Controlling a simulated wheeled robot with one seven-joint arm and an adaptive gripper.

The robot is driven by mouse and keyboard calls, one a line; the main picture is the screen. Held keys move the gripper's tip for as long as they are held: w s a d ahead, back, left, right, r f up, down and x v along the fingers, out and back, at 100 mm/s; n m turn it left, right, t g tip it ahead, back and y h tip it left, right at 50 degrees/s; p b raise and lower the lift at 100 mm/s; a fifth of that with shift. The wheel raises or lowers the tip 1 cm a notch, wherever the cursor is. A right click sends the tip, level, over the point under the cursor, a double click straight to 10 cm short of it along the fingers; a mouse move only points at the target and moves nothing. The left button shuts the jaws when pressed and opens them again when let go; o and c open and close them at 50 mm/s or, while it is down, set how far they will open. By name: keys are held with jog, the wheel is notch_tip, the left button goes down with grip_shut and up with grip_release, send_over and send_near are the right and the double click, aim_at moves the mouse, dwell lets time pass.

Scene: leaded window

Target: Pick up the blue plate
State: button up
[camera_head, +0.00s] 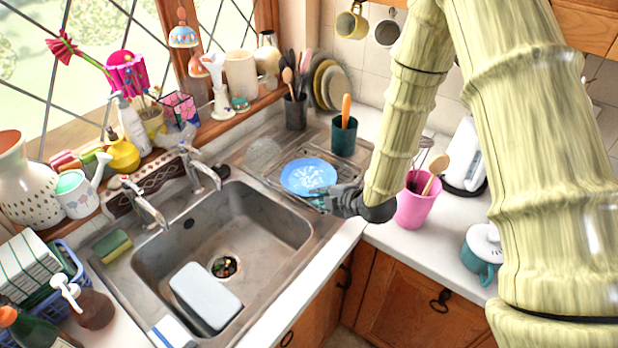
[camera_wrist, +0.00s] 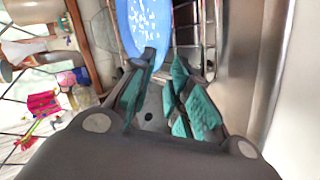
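The blue plate (camera_head: 308,176) with a white pattern lies on the ridged metal drainboard (camera_head: 283,193) right of the sink. My gripper (camera_head: 325,199) is low at the plate's near right edge. In the wrist view, the gripper (camera_wrist: 166,64) shows teal finger pads with a gap between them. The plate (camera_wrist: 138,22) is just beyond the fingertips, mostly ahead of the left one. Its edge is close to or touching that fingertip; I cannot tell which. The plate does not look clamped.
A dark green utensil cup (camera_head: 343,138) stands behind the plate. A pink cup (camera_head: 414,208) with utensils stands right of my gripper. The sink basin (camera_head: 190,255) is to the left, with a faucet (camera_head: 205,172) behind it. Open counter (camera_head: 345,238) lies in front of the gripper.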

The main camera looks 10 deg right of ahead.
aim_at(314, 196)
jog(key=shift+w+a+f+p, duration=0.15)
jog(key=shift+w+f+p, duration=0.3)
jog(key=shift+w, duration=0.15)
jog(key=shift+w+a+f+p, duration=0.1)
jog(key=shift+w+f+p, duration=0.3)
jog(key=shift+w, duration=0.2)
jog(key=shift+p+x, duration=0.45)
jog(key=shift+x, duration=0.6)
jog(key=shift+s+f, duration=0.15)
grip_shut()
jog(key=shift+a, duration=0.1)
